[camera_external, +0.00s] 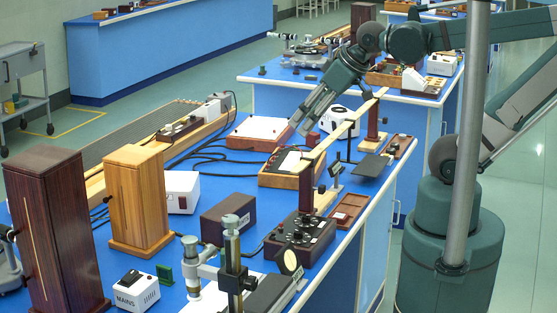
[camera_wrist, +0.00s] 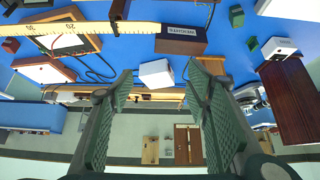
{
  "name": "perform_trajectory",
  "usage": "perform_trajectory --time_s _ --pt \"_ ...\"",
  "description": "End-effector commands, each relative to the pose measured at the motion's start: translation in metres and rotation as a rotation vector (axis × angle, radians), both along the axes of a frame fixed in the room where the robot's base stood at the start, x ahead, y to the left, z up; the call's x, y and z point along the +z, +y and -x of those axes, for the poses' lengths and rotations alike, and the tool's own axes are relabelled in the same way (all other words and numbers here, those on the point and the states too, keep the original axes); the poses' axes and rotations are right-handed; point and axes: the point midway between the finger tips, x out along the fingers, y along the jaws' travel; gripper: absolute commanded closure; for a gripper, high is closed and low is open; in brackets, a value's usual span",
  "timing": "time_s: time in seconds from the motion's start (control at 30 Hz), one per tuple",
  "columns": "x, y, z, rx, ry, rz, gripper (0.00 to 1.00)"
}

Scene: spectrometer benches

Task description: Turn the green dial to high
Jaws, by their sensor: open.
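A dark control box (camera_external: 300,238) with several knobs stands on the near blue bench in the external view. The knobs are too small to tell which, if any, is the green dial. My gripper (camera_external: 303,127) is above the bench, pointing down and left, well behind the control box and apart from it. In the wrist view, my gripper (camera_wrist: 158,72) has its two green ridged fingers wide apart with nothing held between them. That view is upside down, and no green dial can be made out in it.
A long yellow rule (camera_external: 347,121) on wooden posts runs beside my gripper and crosses the wrist view (camera_wrist: 85,28). A white box (camera_external: 182,191), a transformer box (camera_wrist: 181,40), wooden cabinets (camera_external: 138,200) and a metal stand (camera_external: 231,262) crowd the bench.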

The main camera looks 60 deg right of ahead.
Motion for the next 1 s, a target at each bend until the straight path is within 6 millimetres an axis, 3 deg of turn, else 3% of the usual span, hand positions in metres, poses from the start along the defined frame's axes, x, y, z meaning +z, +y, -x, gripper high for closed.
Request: perform_trajectory --time_s 0.03,0.13,0.47,1.0 --pt "0.001 -0.001 -0.001 0.001 0.001 0.002 0.59" --pt "0.003 -0.003 -0.004 0.004 0.007 0.009 0.72" --pt "0.015 -0.026 -0.034 0.048 0.055 0.070 0.72" --pt "0.025 -0.088 -0.100 0.162 0.174 0.183 0.72"
